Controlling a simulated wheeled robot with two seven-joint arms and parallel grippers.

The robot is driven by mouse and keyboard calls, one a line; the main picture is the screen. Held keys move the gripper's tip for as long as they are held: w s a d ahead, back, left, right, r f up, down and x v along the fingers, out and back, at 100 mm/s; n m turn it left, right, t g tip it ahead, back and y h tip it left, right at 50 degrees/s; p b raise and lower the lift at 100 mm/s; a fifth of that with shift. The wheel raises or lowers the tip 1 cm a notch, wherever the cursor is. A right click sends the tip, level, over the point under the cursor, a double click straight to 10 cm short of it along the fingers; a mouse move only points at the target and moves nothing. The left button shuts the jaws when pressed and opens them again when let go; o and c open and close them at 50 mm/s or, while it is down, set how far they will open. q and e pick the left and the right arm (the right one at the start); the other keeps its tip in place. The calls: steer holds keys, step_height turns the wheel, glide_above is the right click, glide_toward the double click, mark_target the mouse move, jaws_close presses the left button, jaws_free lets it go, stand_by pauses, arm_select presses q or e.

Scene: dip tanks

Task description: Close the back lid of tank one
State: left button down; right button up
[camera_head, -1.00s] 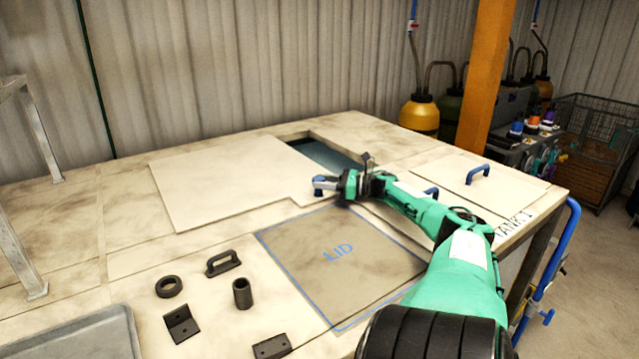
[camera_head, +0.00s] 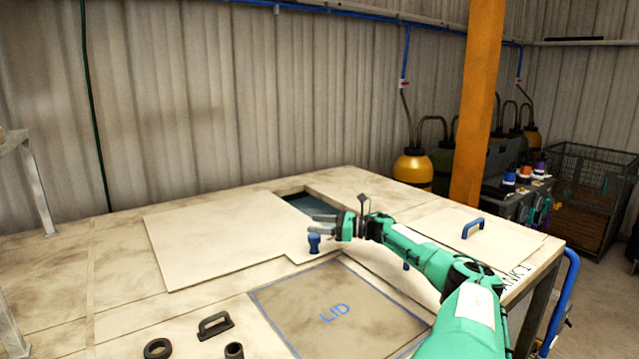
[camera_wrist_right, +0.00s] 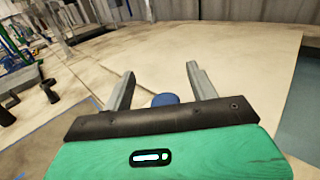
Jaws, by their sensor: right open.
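The back lid (camera_head: 215,235) is a broad cream panel lying flat on the tank top, left of a dark opening (camera_head: 305,203) that shows water. A blue knob (camera_head: 314,243) stands upright on the lid's near right corner. My right gripper (camera_head: 322,225) is open and empty, just above and behind the knob in the head view. In the right wrist view the knob (camera_wrist_right: 165,100) shows low between the two spread fingers, apparently apart from both. The opening (camera_wrist_right: 302,130) shows there at the right edge. My left gripper is not in view.
A blue outline marked LID (camera_head: 335,312) is bare on the near top. Another panel with a blue handle (camera_head: 473,228) lies at the right. A dark ring (camera_head: 157,348) and a dark handle piece (camera_head: 215,326) lie at the near left. An orange post (camera_head: 478,110) stands behind.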

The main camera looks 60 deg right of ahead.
step_height(320, 180, up, 15)
steer(key=b, duration=0.1)
stand_by(0.3)
